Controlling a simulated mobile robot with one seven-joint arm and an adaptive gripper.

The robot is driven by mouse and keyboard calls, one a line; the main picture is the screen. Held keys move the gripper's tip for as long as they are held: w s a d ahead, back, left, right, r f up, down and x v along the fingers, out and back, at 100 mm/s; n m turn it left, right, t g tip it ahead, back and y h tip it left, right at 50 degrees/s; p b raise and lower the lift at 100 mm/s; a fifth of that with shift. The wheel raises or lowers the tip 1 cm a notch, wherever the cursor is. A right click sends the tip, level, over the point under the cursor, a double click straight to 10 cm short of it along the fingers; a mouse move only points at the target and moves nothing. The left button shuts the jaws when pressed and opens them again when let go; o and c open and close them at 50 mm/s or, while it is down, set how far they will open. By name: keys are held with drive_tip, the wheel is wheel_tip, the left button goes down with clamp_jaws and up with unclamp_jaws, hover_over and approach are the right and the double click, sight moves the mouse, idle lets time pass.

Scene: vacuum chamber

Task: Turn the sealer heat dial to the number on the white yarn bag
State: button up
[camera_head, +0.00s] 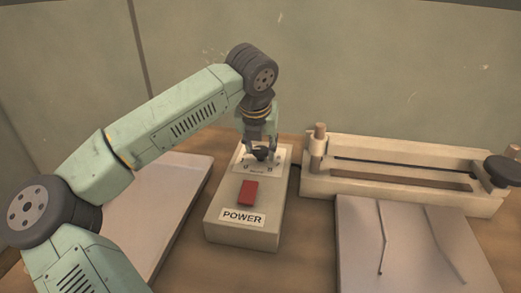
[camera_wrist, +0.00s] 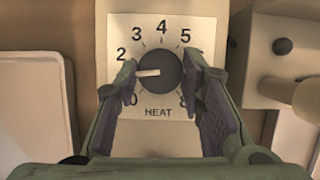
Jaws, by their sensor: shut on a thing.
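The heat dial (camera_wrist: 165,75) is a round dark knob with a white pointer, on a pale plate marked HEAT. The numbers 2, 3, 4 and 5 show around its top, with 0 and 8 low at the sides; other numbers are hidden behind my fingers. The pointer points left, a little below the 2. My gripper (camera_wrist: 161,72) is shut on the dial, one finger on each side. In the head view my gripper (camera_head: 261,146) comes down onto the dial at the far end of the control box (camera_head: 222,212). The white yarn bag is not in view.
A red switch (camera_head: 249,191) and a POWER label are on the box near the dial. The sealer bar unit (camera_head: 345,188) stands to the right, with a pale board (camera_head: 350,240) in front holding two thin rods. A pale tray (camera_head: 160,220) lies left of the box.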

drive_tip(key=m+h+b, duration=0.1)
drive_tip(key=m+b, duration=0.1)
drive_tip(key=m, duration=0.2)
drive_tip(key=shift+a+h, duration=0.15)
drive_tip(key=shift+h, duration=0.25)
drive_tip(key=m+g, duration=0.1)
drive_tip(key=m, duration=0.1)
drive_tip(key=m+h, duration=0.1)
drive_tip(key=m, duration=0.2)
drive_tip(key=shift+w+r+g, duration=0.1)
drive_tip(key=shift+w+g, duration=0.05)
drive_tip(key=shift+g, duration=0.25)
drive_tip(key=m+g+p, duration=0.1)
drive_tip(key=m, duration=0.1)
drive_tip(key=m+g+h+p, duration=0.1)
drive_tip(key=m, duration=0.2)
drive_tip(key=shift+w+a, duration=0.1)
drive_tip(key=shift+w, duration=0.1)
drive_tip(key=m+g+p, duration=0.1)
drive_tip(key=m, duration=0.1)
drive_tip(key=m+p, duration=0.1)
drive_tip(key=m, duration=0.2)
drive_tip(key=shift+w+g, duration=0.15)
drive_tip(key=shift+g, duration=0.25)
drive_tip(key=o, duration=1.1)
